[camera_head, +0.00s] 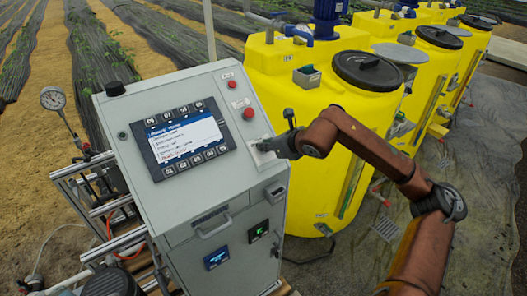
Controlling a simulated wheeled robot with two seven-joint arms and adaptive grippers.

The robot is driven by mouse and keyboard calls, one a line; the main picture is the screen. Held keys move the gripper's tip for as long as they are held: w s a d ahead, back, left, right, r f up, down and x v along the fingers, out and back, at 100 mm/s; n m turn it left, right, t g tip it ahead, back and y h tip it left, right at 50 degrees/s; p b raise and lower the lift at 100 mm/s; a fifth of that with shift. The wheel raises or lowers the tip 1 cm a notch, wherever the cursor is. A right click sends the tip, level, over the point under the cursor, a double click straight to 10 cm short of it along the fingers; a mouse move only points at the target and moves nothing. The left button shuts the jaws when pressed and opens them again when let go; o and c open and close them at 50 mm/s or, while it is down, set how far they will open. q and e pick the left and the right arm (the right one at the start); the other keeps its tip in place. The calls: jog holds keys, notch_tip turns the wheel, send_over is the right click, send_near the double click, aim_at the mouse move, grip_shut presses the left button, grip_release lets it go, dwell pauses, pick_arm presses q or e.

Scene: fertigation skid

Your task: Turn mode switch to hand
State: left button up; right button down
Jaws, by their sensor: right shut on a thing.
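The grey control cabinet (190,110) stands left of centre with its sloped panel facing me. My right arm reaches in from the right, and my right gripper (262,146) is at the panel's right edge, shut on the mode switch. The gripper covers the switch, so its knob, its labels and the position it points to cannot be read. My left gripper does not show.
A screen with buttons (185,137) fills the panel's middle. Red buttons (248,113) sit above the gripper, and a drawer handle (214,227) is below. Yellow tanks (330,130) stand close on the right, behind my arm. A pressure gauge (53,98) and pipes are at left.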

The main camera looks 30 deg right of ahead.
jog(key=shift+d+m+b, duration=0.1)
jog(key=shift+m+b, duration=0.3)
jog(key=shift+m, duration=0.1)
jog(key=c, duration=2.1)
grip_release()
jog(key=a+v, duration=0.1)
jog(key=v, duration=1.1)
jog(key=shift+d, duration=0.35)
